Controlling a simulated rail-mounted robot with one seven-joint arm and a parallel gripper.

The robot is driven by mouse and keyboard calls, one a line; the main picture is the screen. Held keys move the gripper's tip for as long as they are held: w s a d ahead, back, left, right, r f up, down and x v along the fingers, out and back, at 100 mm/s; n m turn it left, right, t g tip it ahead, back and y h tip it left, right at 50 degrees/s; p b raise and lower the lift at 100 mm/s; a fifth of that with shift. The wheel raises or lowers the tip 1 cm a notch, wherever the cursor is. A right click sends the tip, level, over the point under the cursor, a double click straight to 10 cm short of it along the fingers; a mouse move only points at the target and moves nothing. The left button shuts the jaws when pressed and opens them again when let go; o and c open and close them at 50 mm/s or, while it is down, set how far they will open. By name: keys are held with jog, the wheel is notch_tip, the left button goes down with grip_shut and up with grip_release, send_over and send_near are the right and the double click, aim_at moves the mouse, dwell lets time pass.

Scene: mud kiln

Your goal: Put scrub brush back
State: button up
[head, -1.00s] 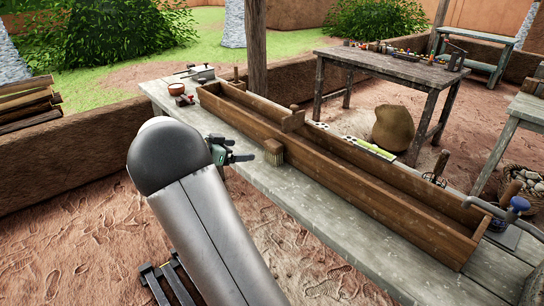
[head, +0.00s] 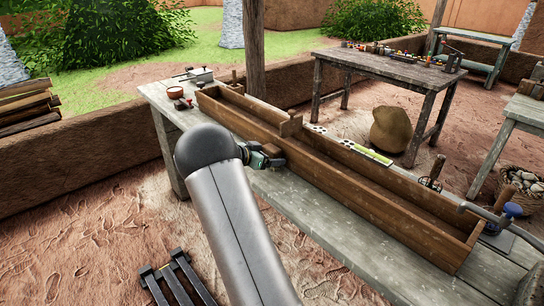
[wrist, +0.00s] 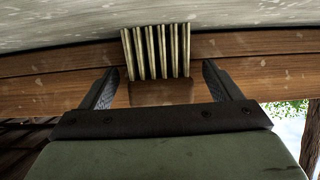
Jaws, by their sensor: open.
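The scrub brush (wrist: 163,92) has a brown wooden block and pale bristles. In the wrist view it sits between the two fingers of my gripper (wrist: 160,75), with a gap on each side. The fingers are open. The bristles point toward the pale table surface, at the top of that picture. In the head view my gripper (head: 276,161) is low over the workbench (head: 293,196), beside the trough's near wall, and mostly hides the brush.
A long wooden trough (head: 373,197) runs along the bench, just behind the brush. A reddish bowl (head: 175,92) stands at the bench's far left end. A blue-topped tool (head: 512,210) is at the right end. The bench strip in front of the trough is clear.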

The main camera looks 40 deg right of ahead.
jog(key=c, duration=1.2)
jog(key=shift+r, duration=0.1)
